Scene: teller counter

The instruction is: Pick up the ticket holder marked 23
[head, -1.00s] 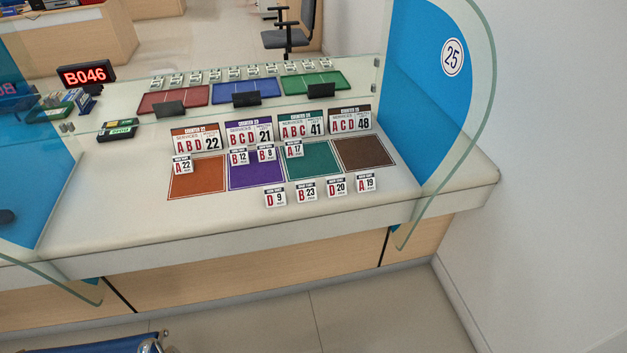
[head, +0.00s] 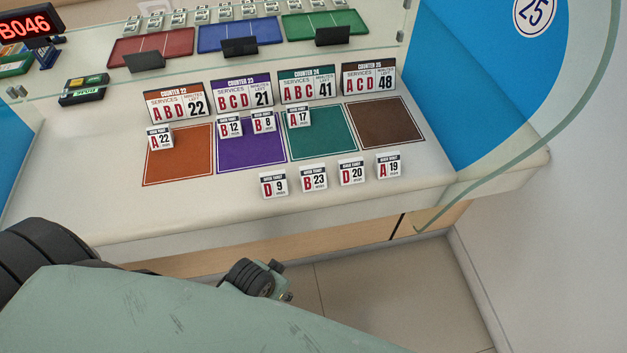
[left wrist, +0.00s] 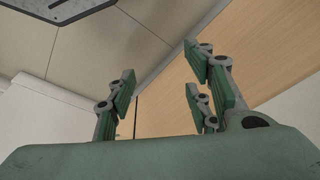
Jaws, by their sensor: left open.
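The ticket holder marked B 23 (head: 314,178) is a small white card block with a dark header. It stands upright on the counter's front strip, between the D 9 holder (head: 274,185) and the D 20 holder (head: 352,172). My left arm crosses the bottom of the head view, below the counter front. Its gripper fingers are not clearly visible there. In the left wrist view my left gripper (left wrist: 163,95) is open and empty, with the counter's wood front and floor beyond it. No ticket shows in that view. My right gripper is not in view.
The A 19 holder (head: 388,165) ends the front row on the right. Orange (head: 180,160), purple, teal and brown mats lie behind, with more holders and counter signs. A glass screen (head: 560,130) curves at the right. The counter edge left of D 9 is bare.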

